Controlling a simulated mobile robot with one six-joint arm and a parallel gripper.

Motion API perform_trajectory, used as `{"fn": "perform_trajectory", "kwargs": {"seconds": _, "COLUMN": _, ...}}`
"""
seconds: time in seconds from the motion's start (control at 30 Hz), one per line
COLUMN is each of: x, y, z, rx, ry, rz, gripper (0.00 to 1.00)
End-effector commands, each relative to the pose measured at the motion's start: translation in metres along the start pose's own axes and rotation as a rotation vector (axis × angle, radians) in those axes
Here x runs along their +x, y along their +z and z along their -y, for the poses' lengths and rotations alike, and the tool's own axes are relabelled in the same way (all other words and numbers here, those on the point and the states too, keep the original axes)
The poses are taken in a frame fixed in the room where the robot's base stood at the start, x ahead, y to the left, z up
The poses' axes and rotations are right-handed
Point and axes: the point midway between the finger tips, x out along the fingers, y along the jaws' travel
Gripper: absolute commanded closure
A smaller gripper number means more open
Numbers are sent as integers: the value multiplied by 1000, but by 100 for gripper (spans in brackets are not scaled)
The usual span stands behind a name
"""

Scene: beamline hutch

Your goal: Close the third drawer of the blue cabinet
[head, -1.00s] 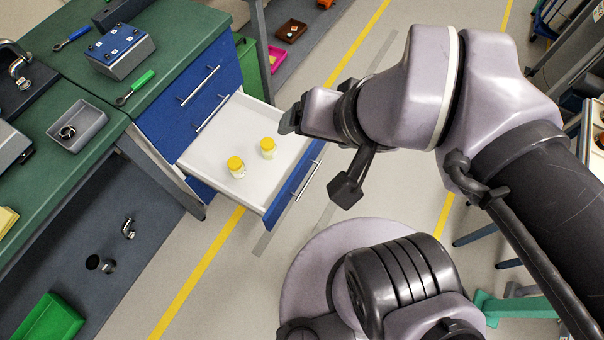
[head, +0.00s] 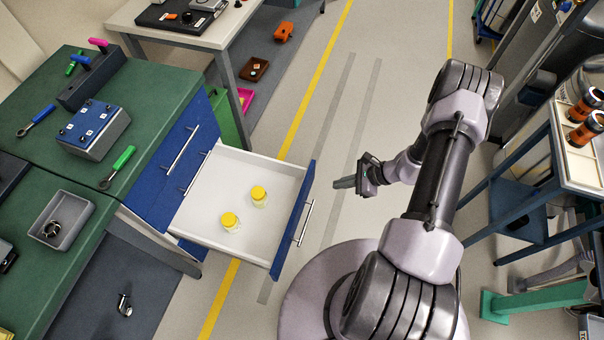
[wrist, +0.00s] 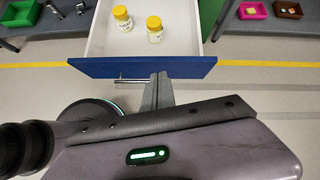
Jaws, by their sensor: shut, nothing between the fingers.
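The blue cabinet (head: 170,165) stands under the green bench at the left. Below two closed fronts with bar handles, one drawer (head: 195,195) is pulled far out; it looks like the third from the top. Its inside is white and holds two yellow-capped jars (head: 258,196) (head: 230,222). Its blue front (head: 291,220) and handle (head: 306,223) face right. My gripper (head: 343,184) is shut and empty, a short way right of that front. In the wrist view, the fingertips (wrist: 158,80) appear close to the blue front (wrist: 190,68), beside the handle (wrist: 130,80); contact cannot be told.
A white table (head: 215,30) stands beyond. A blue-framed cart (head: 545,185) is at the right. Floor before the drawer is clear.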

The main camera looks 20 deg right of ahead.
Motion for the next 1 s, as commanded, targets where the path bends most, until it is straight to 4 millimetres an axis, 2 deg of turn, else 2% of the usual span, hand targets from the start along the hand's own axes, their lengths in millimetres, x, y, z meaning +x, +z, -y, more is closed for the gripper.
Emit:
{"fn": "perform_trajectory", "kwargs": {"seconds": 0.03, "x": 15, "y": -22, "z": -17, "rx": 76, "ry": -12, "rz": 9, "gripper": 100}}
{"fn": "perform_trajectory", "kwargs": {"seconds": 0.1, "x": 31, "y": -44, "z": -34, "rx": 153, "ry": -30, "rz": 16, "gripper": 100}}
{"fn": "perform_trajectory", "kwargs": {"seconds": 0.23, "x": 47, "y": -58, "z": -47, "rx": 206, "ry": -42, "rz": 19, "gripper": 100}}
{"fn": "perform_trajectory", "kwargs": {"seconds": 0.37, "x": 67, "y": -59, "z": -48, "rx": 206, "ry": -39, "rz": 20, "gripper": 100}}
{"fn": "perform_trajectory", "kwargs": {"seconds": 0.73, "x": 148, "y": -57, "z": -45, "rx": 204, "ry": -37, "rz": 20, "gripper": 100}}
{"fn": "perform_trajectory", "kwargs": {"seconds": 1.0, "x": 169, "y": -30, "z": -38, "rx": 204, "ry": -39, "rz": 20, "gripper": 100}}
